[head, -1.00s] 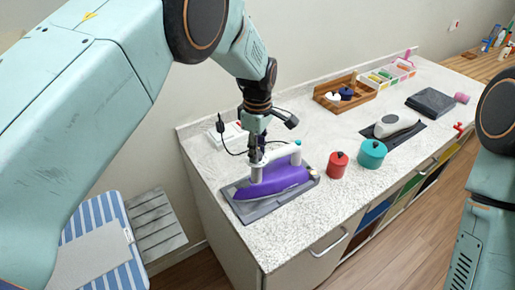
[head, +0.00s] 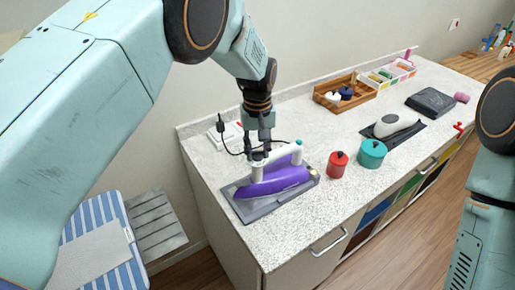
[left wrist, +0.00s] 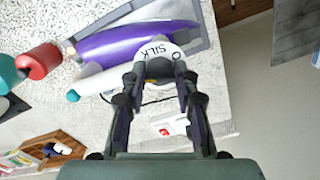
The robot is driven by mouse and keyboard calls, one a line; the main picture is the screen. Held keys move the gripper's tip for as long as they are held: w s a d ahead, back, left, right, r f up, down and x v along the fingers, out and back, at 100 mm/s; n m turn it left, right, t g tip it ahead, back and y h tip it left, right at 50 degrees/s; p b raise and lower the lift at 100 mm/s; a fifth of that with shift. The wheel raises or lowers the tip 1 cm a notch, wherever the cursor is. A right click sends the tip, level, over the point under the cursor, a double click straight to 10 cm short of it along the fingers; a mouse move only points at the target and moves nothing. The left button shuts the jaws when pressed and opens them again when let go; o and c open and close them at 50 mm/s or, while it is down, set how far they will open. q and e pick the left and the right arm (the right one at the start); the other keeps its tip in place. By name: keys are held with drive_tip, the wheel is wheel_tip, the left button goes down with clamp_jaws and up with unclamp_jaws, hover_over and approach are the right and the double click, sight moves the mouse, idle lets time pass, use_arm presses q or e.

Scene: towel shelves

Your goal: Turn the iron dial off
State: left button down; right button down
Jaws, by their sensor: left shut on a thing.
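The purple and white iron (head: 275,181) rests flat on a grey plate (head: 258,212) on the counter. In the left wrist view the iron (left wrist: 130,44) shows its white dial (left wrist: 158,58), with SILK and part of an O readable. My left gripper (head: 259,153) points down over the iron's upper rear part. In the left wrist view my left gripper (left wrist: 159,76) has its fingertips on both sides of the dial, shut on it. My right gripper is out of view; only part of that arm shows at the right edge.
A red pot (head: 337,164) and a teal pot (head: 372,153) stand right of the iron. A striped board (head: 100,238) stands left of the counter.

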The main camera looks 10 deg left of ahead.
use_arm(q)
drive_tip(key=m, duration=0.7)
drive_tip(key=shift+r, duration=0.1)
drive_tip(key=m, duration=0.4)
drive_tip(key=shift+w, duration=0.1)
drive_tip(key=m, duration=1.2)
drive_tip(key=shift+m, duration=0.3)
drive_tip(key=m, duration=0.3)
drive_tip(key=shift+m, duration=2.3)
